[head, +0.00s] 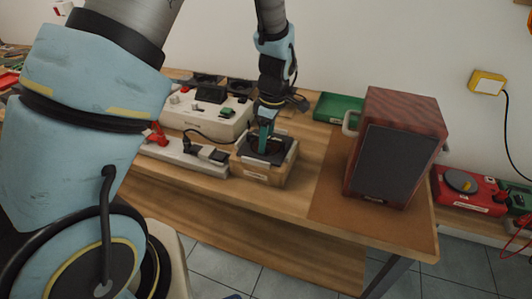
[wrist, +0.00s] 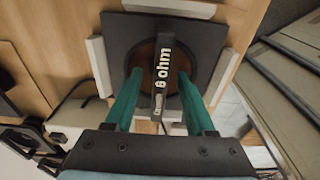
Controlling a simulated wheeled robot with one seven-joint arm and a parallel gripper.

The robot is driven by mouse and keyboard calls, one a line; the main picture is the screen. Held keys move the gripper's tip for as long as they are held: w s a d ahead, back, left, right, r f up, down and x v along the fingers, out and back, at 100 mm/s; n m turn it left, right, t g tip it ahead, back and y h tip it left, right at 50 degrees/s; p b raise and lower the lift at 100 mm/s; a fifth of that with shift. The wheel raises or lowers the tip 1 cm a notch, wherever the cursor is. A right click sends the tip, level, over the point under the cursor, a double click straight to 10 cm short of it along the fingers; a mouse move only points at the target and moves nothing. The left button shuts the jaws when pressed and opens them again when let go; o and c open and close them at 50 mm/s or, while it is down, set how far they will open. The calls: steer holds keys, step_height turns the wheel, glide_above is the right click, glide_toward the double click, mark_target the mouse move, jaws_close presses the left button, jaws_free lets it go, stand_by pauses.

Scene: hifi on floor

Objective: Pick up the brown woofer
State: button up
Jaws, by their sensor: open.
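The woofer (wrist: 129,42) has a black square frame and a brown round cone. A black bar lettered "8 ohm" (wrist: 161,72) crosses it. In the head view the woofer (head: 262,150) lies on top of a small wooden block (head: 263,173). My gripper (wrist: 155,98) is open, with one green finger on each side of the bar. Whether the fingers touch the bar cannot be told. In the head view my gripper (head: 264,143) points down over the woofer and hides part of it.
A large reddish-brown speaker box (head: 396,150) with a dark front stands to the right on a brown mat (head: 328,197). A power strip (head: 180,154) lies left of the block. A white box (head: 205,122) and a green tray (head: 338,107) stand behind.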

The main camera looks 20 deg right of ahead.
steer(key=shift+c, duration=0.3)
jaws_close()
